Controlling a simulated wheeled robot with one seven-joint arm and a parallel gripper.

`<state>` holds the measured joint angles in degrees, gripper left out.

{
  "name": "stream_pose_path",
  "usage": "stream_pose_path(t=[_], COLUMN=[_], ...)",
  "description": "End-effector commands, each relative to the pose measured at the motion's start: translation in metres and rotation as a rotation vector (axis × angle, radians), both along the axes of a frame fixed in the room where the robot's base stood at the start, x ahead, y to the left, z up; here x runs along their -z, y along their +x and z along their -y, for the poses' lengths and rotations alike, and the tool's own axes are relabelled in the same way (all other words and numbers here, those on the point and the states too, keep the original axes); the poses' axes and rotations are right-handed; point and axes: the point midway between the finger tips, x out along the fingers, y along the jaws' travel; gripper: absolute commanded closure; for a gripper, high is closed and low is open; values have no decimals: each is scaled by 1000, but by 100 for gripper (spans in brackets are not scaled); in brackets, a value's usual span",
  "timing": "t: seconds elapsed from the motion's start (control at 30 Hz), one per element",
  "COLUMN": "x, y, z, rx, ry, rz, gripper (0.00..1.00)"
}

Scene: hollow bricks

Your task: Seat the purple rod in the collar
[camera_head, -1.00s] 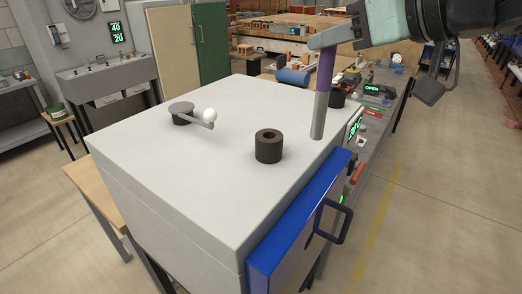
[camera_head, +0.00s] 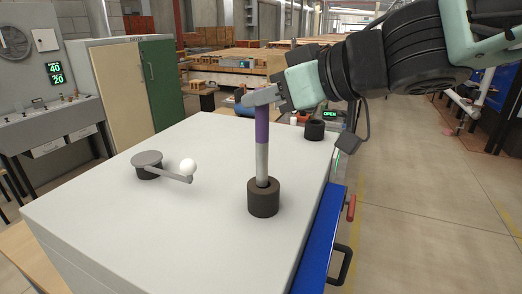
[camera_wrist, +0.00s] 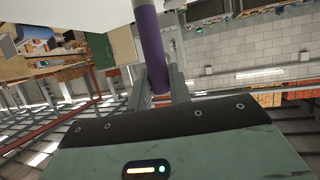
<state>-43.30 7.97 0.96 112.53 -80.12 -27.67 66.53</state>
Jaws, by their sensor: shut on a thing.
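The purple rod (camera_head: 262,125) has a purple upper part and a grey lower part, and it stands close to upright. Its lower end is inside the opening of the dark collar (camera_head: 263,199) on the white box top; how deep it goes is hidden by the collar wall. My gripper (camera_head: 262,95) is shut on the rod near its top end. In the wrist view the purple rod (camera_wrist: 151,45) passes between the fingers of my gripper (camera_wrist: 160,88).
The white box top (camera_head: 110,210) has a grey crank with a white knob (camera_head: 188,165) left of the collar. A blue door with a black handle (camera_head: 340,265) juts out at the front right.

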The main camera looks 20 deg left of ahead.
Motion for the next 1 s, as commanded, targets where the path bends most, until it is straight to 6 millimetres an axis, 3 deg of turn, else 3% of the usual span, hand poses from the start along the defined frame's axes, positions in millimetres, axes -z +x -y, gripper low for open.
stream_pose_path(t=[0.03,0.37,0.67,0.7,0.73,1.0], x=[11,55,61,61,61,55], y=[-1,-1,-1,-1,-1,0], z=[0,1,1,1,1,1], rx=[-1,0,1,0,0,0], ry=[-5,-17,-18,-19,-18,-9], rz=[-3,-7,-4,-4,-5,-2], gripper=[100,100,100,70,62,59])
